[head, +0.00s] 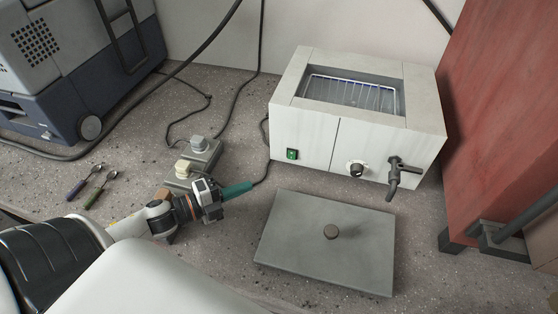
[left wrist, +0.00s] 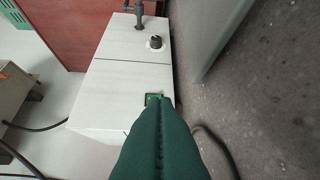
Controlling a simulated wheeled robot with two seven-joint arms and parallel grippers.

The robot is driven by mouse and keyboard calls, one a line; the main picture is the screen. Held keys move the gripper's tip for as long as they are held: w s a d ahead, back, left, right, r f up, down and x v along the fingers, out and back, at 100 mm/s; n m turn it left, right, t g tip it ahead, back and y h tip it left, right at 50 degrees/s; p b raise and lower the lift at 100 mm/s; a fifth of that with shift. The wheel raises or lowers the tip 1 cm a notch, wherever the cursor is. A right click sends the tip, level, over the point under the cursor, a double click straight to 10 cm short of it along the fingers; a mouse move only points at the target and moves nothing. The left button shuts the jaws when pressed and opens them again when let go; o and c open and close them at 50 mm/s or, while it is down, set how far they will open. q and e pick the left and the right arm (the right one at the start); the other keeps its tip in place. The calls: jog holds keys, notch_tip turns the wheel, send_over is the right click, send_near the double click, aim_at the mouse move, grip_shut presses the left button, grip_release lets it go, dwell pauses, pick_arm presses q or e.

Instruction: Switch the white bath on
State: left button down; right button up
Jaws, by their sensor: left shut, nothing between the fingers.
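The white bath (head: 310,143) stands at the back right of the bench, open on top, with a wire rack inside. Its front has a green switch (head: 292,154) at the lower left, a dark knob (head: 356,169) and a drain tap (head: 400,172). My left gripper (head: 248,186) is shut and empty, its green fingers pointing toward the bath, left of and below the switch. In the left wrist view the shut fingers (left wrist: 163,102) overlap the lower part of the switch (left wrist: 151,98); I cannot tell contact there. My right gripper is out of view.
A grey lid with a round knob (head: 310,265) lies flat in front of the bath. Two small grey-based blocks (head: 205,155) with cables stand left of it, near two spoons (head: 100,189). A blue-grey machine (head: 75,85) is at the back left, a red panel (head: 505,130) at right.

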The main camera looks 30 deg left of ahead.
pick_arm(q)
jog(key=shift+w, duration=0.1)
send_near(294, 160)
jog(key=d, duration=0.3)
jog(key=shift+w+d+r, duration=0.3)
jog(key=shift+w+d, duration=0.05)
jog(key=shift+d, duration=0.05)
jog(key=w, duration=0.3)
jog(key=shift+w+a+f, duration=0.15)
jog(key=shift+f, duration=0.1)
jog(key=shift+w+a+f, duration=0.1)
jog(key=shift+w+a, duration=0.05)
jog(key=shift+w, duration=0.35)
jog(key=shift+w+f, duration=0.1)
jog(key=shift+w, duration=0.1)
jog(key=shift+p+v, duration=1.1)
jog(key=shift+v, duration=2.7)
